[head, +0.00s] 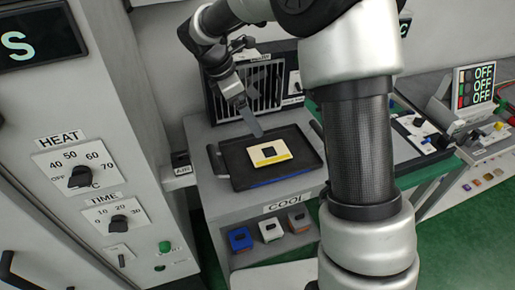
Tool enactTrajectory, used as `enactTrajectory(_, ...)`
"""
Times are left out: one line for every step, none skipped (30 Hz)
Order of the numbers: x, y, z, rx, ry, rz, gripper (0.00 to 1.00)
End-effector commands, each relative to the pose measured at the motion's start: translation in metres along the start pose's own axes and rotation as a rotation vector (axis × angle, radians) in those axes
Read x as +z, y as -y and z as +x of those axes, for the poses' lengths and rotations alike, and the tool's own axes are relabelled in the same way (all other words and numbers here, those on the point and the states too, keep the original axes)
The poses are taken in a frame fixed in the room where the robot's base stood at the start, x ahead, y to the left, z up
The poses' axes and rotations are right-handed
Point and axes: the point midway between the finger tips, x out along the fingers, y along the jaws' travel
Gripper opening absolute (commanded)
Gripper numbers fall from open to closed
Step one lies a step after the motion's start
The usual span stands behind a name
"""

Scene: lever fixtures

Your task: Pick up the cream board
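The cream board (279,149) is a small cream square with a dark square in its middle and a yellow strip along its front edge. It lies on a black tray (236,176) with raised rims and a handle at the left. My gripper (258,130) points down from above, with its tip just behind and left of the board. A small gap seems to lie between tip and board, but contact is hard to judge. The fingers show nearly edge-on, so their opening is hidden. I see nothing held in them.
A grilled unit (262,95) stands close behind the tray. A cabinet with HEAT (82,178) and TIME (119,221) knobs rises at the left. Blue, white and brown blocks sit below the COOL label (287,203). My arm hides part of the right side.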

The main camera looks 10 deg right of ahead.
Motion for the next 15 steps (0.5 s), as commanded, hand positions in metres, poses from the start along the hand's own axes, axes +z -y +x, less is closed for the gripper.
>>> enactTrajectory(-0.002, -0.002, 0.003, -0.002, 0.0, -0.012, 0.92)
enactTrajectory(-0.003, -0.003, 0.004, -0.004, 0.0, -0.017, 0.92)
enactTrajectory(-0.003, -0.003, 0.006, -0.004, 0.001, -0.022, 0.92)
enactTrajectory(-0.004, -0.003, 0.008, -0.005, 0.001, -0.024, 0.92)
enactTrajectory(-0.004, -0.004, 0.01, -0.006, 0.001, -0.026, 0.92)
enactTrajectory(-0.004, -0.004, 0.015, -0.006, 0.001, -0.027, 0.92)
enactTrajectory(-0.004, -0.003, 0.019, -0.007, 0.001, -0.027, 0.92)
enactTrajectory(-0.004, -0.003, 0.025, -0.008, 0.002, -0.028, 0.92)
enactTrajectory(-0.004, -0.003, 0.033, -0.009, 0.002, -0.029, 0.92)
enactTrajectory(-0.004, -0.003, 0.039, -0.009, 0.001, -0.028, 0.92)
enactTrajectory(-0.004, -0.002, 0.046, -0.009, 0.001, -0.027, 0.92)
enactTrajectory(-0.004, -0.002, 0.055, -0.009, 0.001, -0.026, 0.92)
enactTrajectory(-0.004, -0.002, 0.062, -0.01, 0.002, -0.027, 0.92)
enactTrajectory(-0.004, -0.002, 0.069, -0.009, 0.001, -0.027, 0.92)
enactTrajectory(-0.004, -0.002, 0.077, -0.009, 0.001, -0.027, 0.92)
